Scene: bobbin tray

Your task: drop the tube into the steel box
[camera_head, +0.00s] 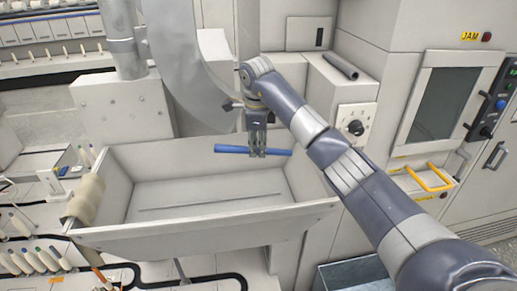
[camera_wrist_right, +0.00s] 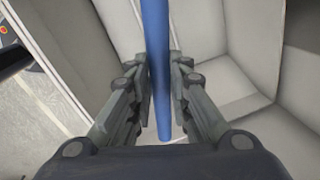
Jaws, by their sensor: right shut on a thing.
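A long blue tube (camera_head: 232,149) lies level across the jaws of my right gripper (camera_head: 258,150), above the pale sloped tray (camera_head: 115,171). The gripper points down and is shut on the tube near its middle. In the right wrist view the blue tube (camera_wrist_right: 157,60) runs between the two fingers of the gripper (camera_wrist_right: 162,88). An open bluish-grey metal box, apparently the steel box (camera_head: 352,272), shows at the bottom edge, right of the tray. My right arm and the picture edge hide part of it. My left gripper is not in view.
A dark tube (camera_head: 341,66) lies on the machine ledge at right. A dial panel (camera_head: 356,122) and a yellow handle (camera_head: 429,177) are on the machine front. A curved metal chute (camera_head: 188,70) stands behind the tray. Several bobbins (camera_head: 35,262) are at lower left.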

